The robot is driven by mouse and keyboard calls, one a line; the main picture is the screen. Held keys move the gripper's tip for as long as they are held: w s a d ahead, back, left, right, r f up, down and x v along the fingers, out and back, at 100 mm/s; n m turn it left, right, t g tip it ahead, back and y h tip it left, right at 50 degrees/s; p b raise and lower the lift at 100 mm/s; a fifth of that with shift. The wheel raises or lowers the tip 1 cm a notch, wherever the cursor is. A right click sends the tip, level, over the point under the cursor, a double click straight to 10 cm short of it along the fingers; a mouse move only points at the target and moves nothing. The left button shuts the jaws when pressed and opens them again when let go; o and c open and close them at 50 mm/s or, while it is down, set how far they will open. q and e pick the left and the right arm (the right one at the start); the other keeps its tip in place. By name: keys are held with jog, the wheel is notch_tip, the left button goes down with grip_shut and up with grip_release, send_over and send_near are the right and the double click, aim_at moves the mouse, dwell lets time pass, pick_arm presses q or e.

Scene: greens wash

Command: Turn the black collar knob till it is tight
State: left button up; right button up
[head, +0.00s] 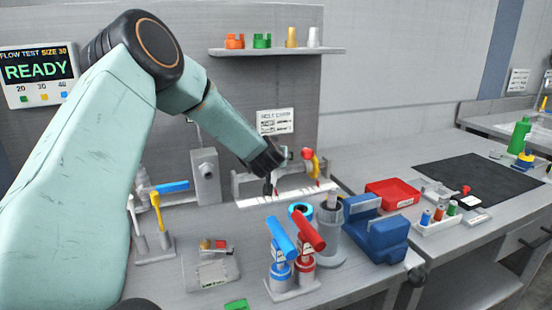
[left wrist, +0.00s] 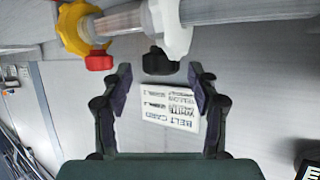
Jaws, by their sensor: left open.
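The black collar knob (left wrist: 160,61) shows in the left wrist view, under a white collar (left wrist: 172,27) on a clear pipe (left wrist: 245,9). My left gripper (left wrist: 160,78) is open, with one finger to each side of the knob. I cannot tell whether either finger touches it; a gap shows on both sides. In the head view my left gripper (head: 270,188) is at the pipe rig at the back of the bench, and I cannot make out the knob there. My right gripper is not in view.
A yellow fitting (left wrist: 74,27) with a red knob (left wrist: 99,61) sits left of the collar. A belt card (left wrist: 170,108) is behind.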

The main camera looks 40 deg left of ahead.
pick_arm(q)
jog(key=shift+w+a, duration=0.2)
jog(key=shift+a, duration=0.05)
jog(key=shift+d+f, duration=0.1)
jog(key=shift+c, duration=1)
jog(key=c, duration=1)
jog(key=shift+o, duration=0.2)
jog(key=n+g+y+p, duration=0.1)
jog(key=p, duration=0.2)
jog(key=n+g+y+p, duration=0.1)
jog(key=n+y+p, duration=0.1)
jog(key=p, duration=0.1)
jog(key=shift+w+d+r, duration=0.1)
jog(key=shift+w+r, duration=0.1)
jog(key=shift+r, duration=0.1)
jog(key=shift+f+n+g+y+p, duration=0.15)
jog(key=shift+n+g+y+p, duration=0.35)
jog(key=shift+n+g+p, duration=0.45)
jog(key=o, duration=1.2)
jog(key=shift+f, duration=0.1)
jog(key=shift+c, duration=0.2)
